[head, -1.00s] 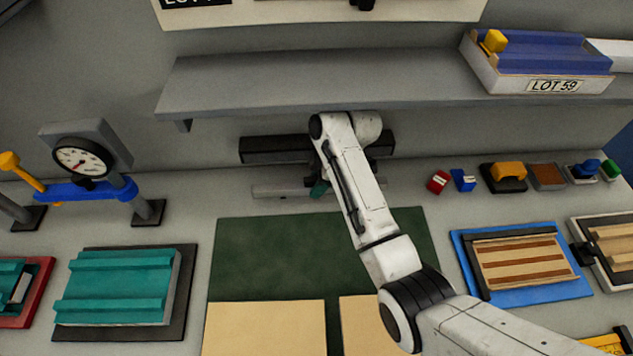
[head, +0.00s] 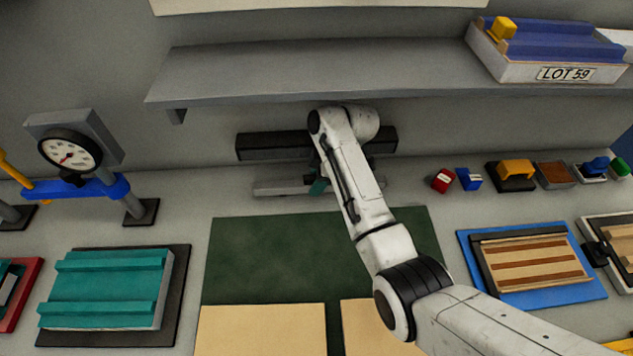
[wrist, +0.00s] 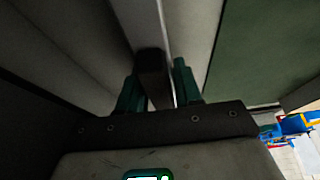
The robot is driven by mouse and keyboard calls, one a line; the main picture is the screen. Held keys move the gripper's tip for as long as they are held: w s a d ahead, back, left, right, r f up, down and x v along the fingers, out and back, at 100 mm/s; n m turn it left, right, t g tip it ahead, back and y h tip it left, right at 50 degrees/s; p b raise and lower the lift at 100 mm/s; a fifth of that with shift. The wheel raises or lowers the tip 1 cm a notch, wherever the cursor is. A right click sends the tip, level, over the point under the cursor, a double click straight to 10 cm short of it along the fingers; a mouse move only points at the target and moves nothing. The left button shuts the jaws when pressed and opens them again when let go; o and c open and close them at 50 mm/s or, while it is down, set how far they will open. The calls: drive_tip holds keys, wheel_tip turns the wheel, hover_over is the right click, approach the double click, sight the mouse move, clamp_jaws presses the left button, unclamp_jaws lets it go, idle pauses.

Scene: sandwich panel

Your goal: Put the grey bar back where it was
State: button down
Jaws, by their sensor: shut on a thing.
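The grey bar (head: 280,187) lies low at the back of the bench, below the shelf, with its length running left to right. My gripper (head: 318,187) has teal fingers and is at the bar's middle; my arm hides part of the bar's right side. In the wrist view the bar (wrist: 143,20) runs between the fingers of my gripper (wrist: 158,85), which is shut on it. Its near part there is in dark shadow. I cannot tell whether the bar touches the bench.
A long black block (head: 272,146) sits behind the bar against the wall. The grey shelf (head: 290,80) overhangs above. A gauge stand (head: 70,152) stands to the left. A dark green mat (head: 265,255) lies in front. Small red and blue blocks (head: 468,179) are to the right.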

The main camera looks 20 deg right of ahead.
drive_tip(key=c, duration=0.8)
unclamp_jaws()
drive_tip(key=shift+f, duration=0.1)
drive_tip(key=shift+d+r, duration=0.1)
drive_tip(key=shift+r, duration=0.25)
drive_tip(key=v, duration=0.2)
drive_tip(key=shift+d+r, duration=0.15)
drive_tip(key=shift+r, duration=0.15)
drive_tip(key=s+d+b, duration=0.1)
drive_tip(key=d, duration=0.2)
drive_tip(key=s+d, duration=0.1)
drive_tip(key=d, duration=0.2)
drive_tip(key=s+d+b, duration=0.1)
drive_tip(key=d, duration=0.2)
drive_tip(key=shift+s+d+f+b, duration=0.15)
drive_tip(key=shift+d+b, duration=0.15)
drive_tip(key=shift+d, duration=0.05)
drive_tip(key=shift+s+d, duration=0.3)
drive_tip(key=shift+d, duration=0.5)
